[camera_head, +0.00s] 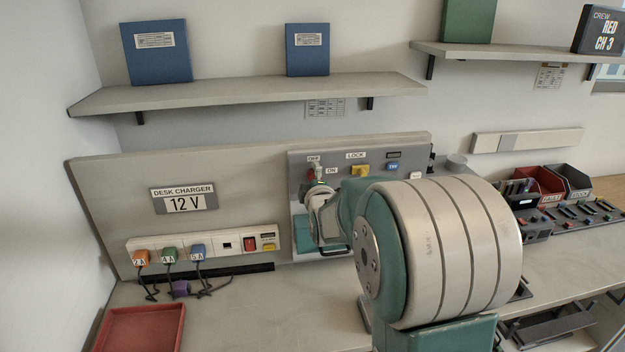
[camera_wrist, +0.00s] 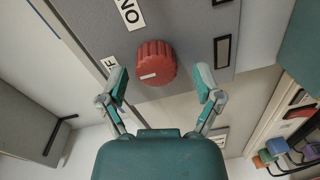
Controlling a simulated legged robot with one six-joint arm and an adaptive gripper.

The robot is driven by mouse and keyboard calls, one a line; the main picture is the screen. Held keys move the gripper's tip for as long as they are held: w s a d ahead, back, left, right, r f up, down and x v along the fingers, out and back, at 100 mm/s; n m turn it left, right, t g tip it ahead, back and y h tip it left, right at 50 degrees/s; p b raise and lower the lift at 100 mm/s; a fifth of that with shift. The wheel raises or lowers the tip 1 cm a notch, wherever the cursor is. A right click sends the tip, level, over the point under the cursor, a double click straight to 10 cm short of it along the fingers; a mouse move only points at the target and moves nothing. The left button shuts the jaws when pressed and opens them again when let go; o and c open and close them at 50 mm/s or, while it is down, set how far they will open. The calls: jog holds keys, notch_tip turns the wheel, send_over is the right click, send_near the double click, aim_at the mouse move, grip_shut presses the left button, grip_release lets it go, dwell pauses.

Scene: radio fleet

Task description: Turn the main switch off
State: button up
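The main switch is a red ribbed knob (camera_wrist: 156,63) on the grey panel (camera_wrist: 180,22), with a short white mark on its face. An ON label (camera_wrist: 128,14) and a partly hidden label ending in F (camera_wrist: 109,64) lie beside it. My gripper (camera_wrist: 160,79) is open, one finger on each side of the knob, with visible gaps; I cannot tell whether the fingertips reach its depth. In the head view my gripper (camera_head: 319,180) is at the panel's left part and the red knob (camera_head: 311,174) is mostly hidden behind it.
A yellow LOCK knob (camera_head: 361,171) and a blue button (camera_head: 393,167) sit right of the switch. A charger strip (camera_head: 210,254) with plugged cables is lower left. A red tray (camera_head: 140,330) lies on the desk. A shelf (camera_head: 250,92) runs above.

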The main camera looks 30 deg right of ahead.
jog(key=v, duration=1.2)
jog(key=shift+a, duration=0.1)
jog(key=s+a+f+m+g+y, duration=0.1)
jog(key=s+a+m+g, duration=0.4)
jog(key=s, duration=0.6)
jog(key=s+a+f+m+g+y, duration=0.2)
jog(key=s+a+m+g, duration=0.4)
jog(key=s, duration=0.5)
jog(key=shift+s+a+m+y, duration=0.4)
jog(key=shift+a+m+y, duration=0.1)
jog(key=shift+a+y, duration=0.45)
